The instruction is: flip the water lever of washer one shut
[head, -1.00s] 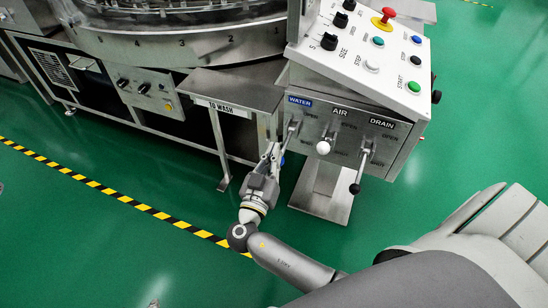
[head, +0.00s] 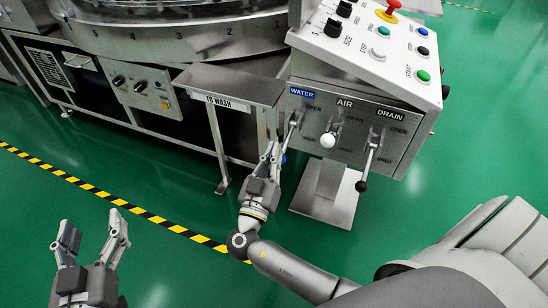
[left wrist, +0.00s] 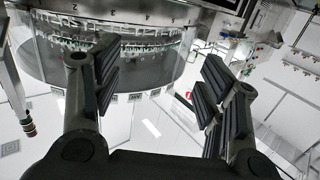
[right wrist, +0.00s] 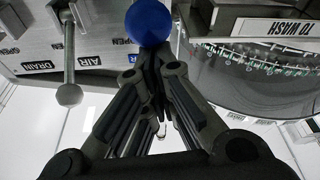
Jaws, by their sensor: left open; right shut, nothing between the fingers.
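The water lever (head: 293,131) is a metal rod under the blue WATER label on the washer's control box. It hangs downward, and its blue ball knob (head: 284,158) shows partly behind my right gripper (head: 273,148). In the right wrist view the blue knob (right wrist: 148,22) sits right at the tips of my right gripper (right wrist: 150,58). That gripper is shut and holds nothing; I cannot tell whether its tips touch the knob. My left gripper (head: 93,232) is open and empty at the lower left, far from the lever.
The air lever (head: 329,139) with a white knob and the drain lever (head: 367,162) with a black knob hang right of the water lever. The TO WASH shelf (head: 235,84) stands to the left. A sloped button panel (head: 375,45) is above. Green floor in front is clear.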

